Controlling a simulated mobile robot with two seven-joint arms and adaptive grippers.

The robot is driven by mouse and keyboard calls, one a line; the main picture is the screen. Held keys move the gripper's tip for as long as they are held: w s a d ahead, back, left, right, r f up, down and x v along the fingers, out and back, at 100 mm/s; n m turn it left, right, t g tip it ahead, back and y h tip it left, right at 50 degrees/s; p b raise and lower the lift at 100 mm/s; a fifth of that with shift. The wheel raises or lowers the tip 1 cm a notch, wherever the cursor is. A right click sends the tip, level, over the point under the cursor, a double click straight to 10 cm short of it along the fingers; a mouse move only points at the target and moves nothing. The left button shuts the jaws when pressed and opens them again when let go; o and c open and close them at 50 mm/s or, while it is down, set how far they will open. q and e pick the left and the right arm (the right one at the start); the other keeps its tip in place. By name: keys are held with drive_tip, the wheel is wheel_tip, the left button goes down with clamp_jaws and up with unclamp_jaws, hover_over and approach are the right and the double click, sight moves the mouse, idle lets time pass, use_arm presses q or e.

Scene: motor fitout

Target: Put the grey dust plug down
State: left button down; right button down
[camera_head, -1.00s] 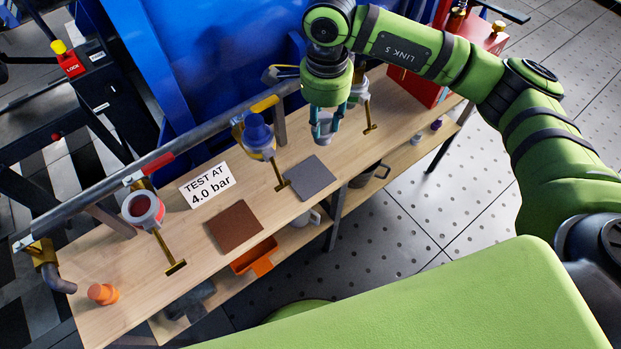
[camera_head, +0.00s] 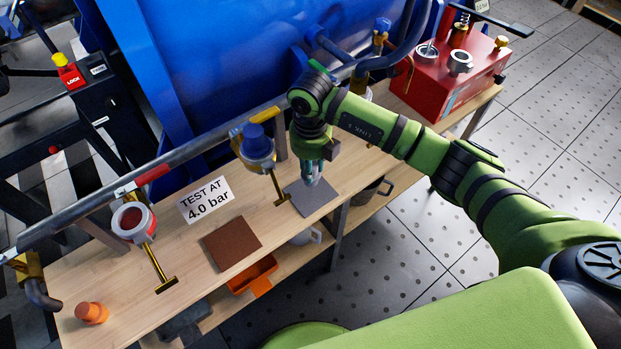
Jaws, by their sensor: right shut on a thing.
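My right gripper (camera_head: 313,180) points down over the grey square mat (camera_head: 322,202) on the wooden bench. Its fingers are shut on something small. I take it to be the grey dust plug, but the fingers hide it and I cannot make out its shape. I cannot tell whether it touches the mat or is just above it. My left gripper is not in view.
A brown mat (camera_head: 232,245), a "TEST AT 4.0 bar" sign (camera_head: 205,200) and an orange plug (camera_head: 92,312) are on the bench (camera_head: 130,290). A blue-capped valve (camera_head: 256,142) with a brass handle stands left of my gripper. A red unit (camera_head: 440,80) stands at the far right.

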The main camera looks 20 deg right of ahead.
drive_tip(key=shift+f, duration=2.6)
drive_tip(key=c, duration=0.9)
unclamp_jaws()
wheel_tip(320, 180, up, 12)
drive_tip(key=shift+r+b, duration=0.15)
drive_tip(key=shift+b, duration=0.25)
